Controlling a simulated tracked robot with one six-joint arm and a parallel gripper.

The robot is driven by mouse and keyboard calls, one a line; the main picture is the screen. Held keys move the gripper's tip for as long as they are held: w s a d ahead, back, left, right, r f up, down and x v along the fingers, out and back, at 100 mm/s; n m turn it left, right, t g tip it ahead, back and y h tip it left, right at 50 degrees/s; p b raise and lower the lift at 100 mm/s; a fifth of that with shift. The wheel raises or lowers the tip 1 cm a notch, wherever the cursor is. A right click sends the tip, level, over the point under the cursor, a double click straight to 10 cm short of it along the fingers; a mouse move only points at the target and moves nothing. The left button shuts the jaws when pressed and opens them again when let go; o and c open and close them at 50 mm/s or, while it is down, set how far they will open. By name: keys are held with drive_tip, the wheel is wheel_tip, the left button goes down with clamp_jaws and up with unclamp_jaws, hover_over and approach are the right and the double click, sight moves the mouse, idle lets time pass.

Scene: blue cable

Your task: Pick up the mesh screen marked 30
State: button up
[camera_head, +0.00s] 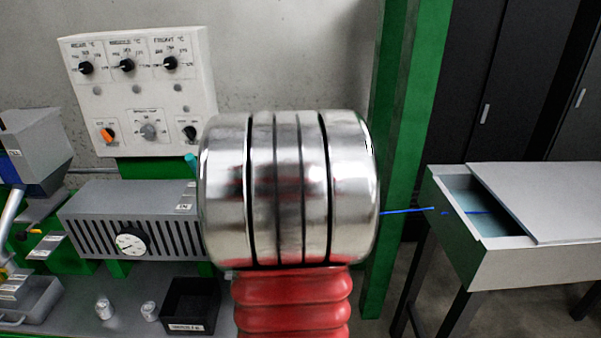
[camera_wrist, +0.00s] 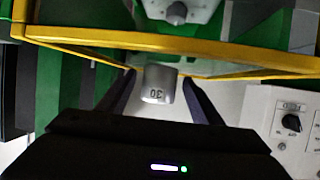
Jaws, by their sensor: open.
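The mesh screen marked 30 (camera_wrist: 157,88) is a small grey cylinder in the wrist view, its number appearing upside down. It sits between the two dark fingers of my gripper (camera_wrist: 159,78), with a gap on each side. My gripper is open and does not hold it. In the head view my gripper is hidden. Two small metal cylinders, one at the left (camera_head: 104,307) and one at the right (camera_head: 149,311), stand on the grey surface there, their marks too small to read.
A black labelled bin (camera_head: 190,306) stands beside the small cylinders. A slotted grey housing with a gauge (camera_head: 132,244) is behind them. A yellow frame (camera_wrist: 180,43) crosses the wrist view. A blue cable (camera_head: 407,211) runs to a grey trough (camera_head: 490,262) at the right.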

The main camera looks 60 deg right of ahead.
drive_tip(key=shift+c, duration=0.3)
drive_tip(key=c, duration=1.2)
drive_tip(key=shift+r, duration=0.15)
drive_tip(key=shift+r, duration=4.85)
